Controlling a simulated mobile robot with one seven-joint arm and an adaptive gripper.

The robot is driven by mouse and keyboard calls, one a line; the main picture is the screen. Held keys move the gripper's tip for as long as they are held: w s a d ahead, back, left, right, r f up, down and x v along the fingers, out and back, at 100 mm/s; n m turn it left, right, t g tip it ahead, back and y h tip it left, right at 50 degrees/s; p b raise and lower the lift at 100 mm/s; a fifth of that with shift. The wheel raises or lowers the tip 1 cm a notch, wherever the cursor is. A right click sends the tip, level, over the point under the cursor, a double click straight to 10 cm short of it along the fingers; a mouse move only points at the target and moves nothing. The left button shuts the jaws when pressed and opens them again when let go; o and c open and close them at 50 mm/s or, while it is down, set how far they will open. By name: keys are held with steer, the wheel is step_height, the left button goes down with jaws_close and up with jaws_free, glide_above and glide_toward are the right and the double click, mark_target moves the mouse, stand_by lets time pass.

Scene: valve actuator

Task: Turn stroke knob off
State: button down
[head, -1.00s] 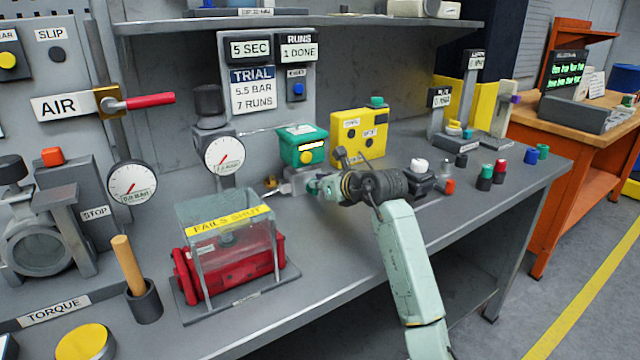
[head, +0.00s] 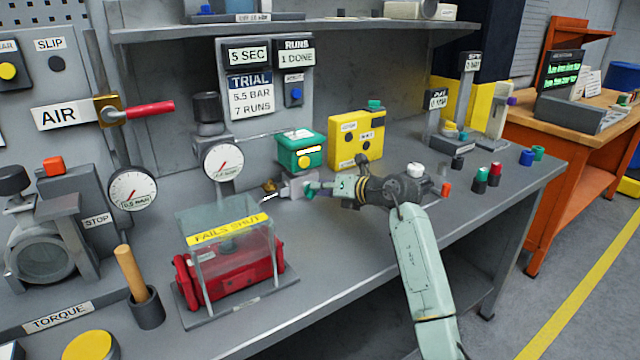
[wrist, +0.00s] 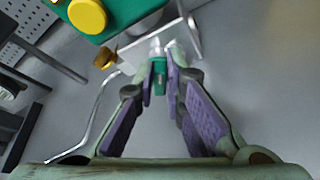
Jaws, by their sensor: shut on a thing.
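A small green knob (head: 310,190) sits on the right side of a grey metal block (head: 296,184) below a green box (head: 300,150) with a yellow button. I cannot read a label on the knob. My gripper (head: 318,188) comes in from the right, level with the knob, and is shut on it. In the wrist view, the green knob (wrist: 158,75) shows between the purple-padded fingers of my gripper (wrist: 164,60). The fingertips reach the metal block (wrist: 140,50). The fingers hide part of the knob, and I cannot tell its turned position.
A yellow box (head: 356,138) stands behind my gripper. A clear guard (head: 228,222) marked FAILS SHUT covers a red actuator at front left. A thin metal pipe (wrist: 95,115) runs close by in the wrist view. Small coloured caps (head: 488,174) stand on the bench to the right.

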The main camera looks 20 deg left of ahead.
mark_target(313, 152)
steer(key=m, duration=0.1)
steer(key=m+y, duration=0.1)
steer(key=g+p, duration=0.1)
steer(key=shift+w+d+f+m, duration=0.2)
steer(key=shift+w+f+m, duration=0.05)
steer(key=shift+m, duration=0.15)
steer(key=shift+w+d+f+m+y, duration=0.1)
steer(key=shift+f+m+y, duration=0.1)
steer(key=shift+m+y, duration=0.35)
steer(key=shift+w+f+m+y, duration=0.15)
steer(key=shift+m+y, duration=0.1)
steer(key=shift+m, duration=0.5)
steer(key=shift+s, duration=0.1)
steer(key=c, duration=1.7)
jaws_free()
steer(key=shift+o, duration=0.2)
step_height(313, 152, up, 10)
steer(key=shift+s+p, duration=0.15)
steer(key=shift+p, duration=0.15)
steer(key=shift+r, duration=0.1)
